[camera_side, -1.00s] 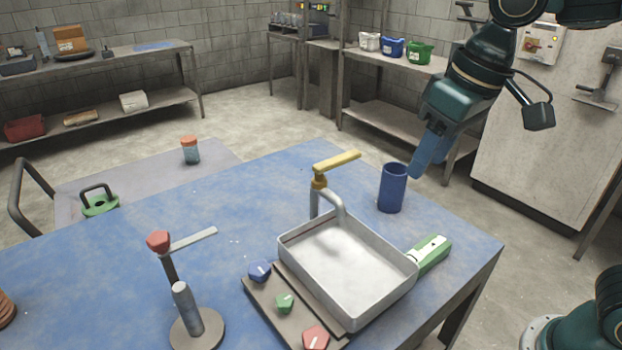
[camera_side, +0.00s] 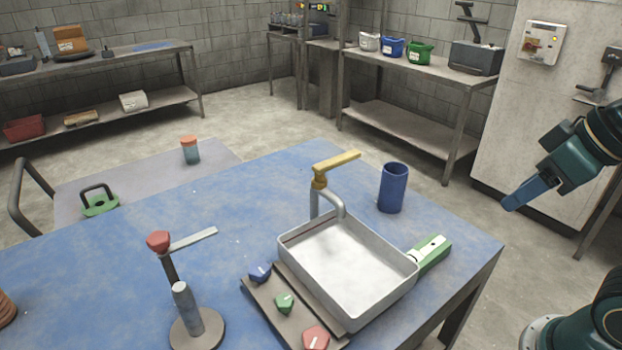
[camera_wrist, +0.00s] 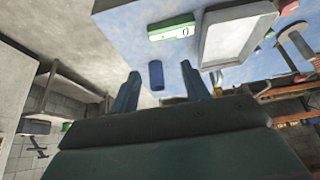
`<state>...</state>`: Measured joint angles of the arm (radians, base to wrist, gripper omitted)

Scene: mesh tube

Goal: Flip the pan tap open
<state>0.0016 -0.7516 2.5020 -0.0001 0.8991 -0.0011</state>
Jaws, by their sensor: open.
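The pan tap has a yellow lever (camera_side: 337,161) on top of a grey curved spout (camera_side: 331,200) at the back left rim of the grey pan (camera_side: 345,265). The lever points right and slightly back in the side view. My gripper (camera_side: 508,204) is off to the right of the table's edge, well apart from the tap. In the wrist view my gripper (camera_wrist: 161,88) has its two blue fingers spread with nothing held. The pan also shows in the wrist view (camera_wrist: 232,35); the tap is small and partly cut off by a finger there.
A blue cup (camera_side: 392,188) stands on the blue table behind the pan. A green block (camera_side: 430,256) lies at the pan's right side. A board with blue, green and red knobs (camera_side: 285,302) lies in front.

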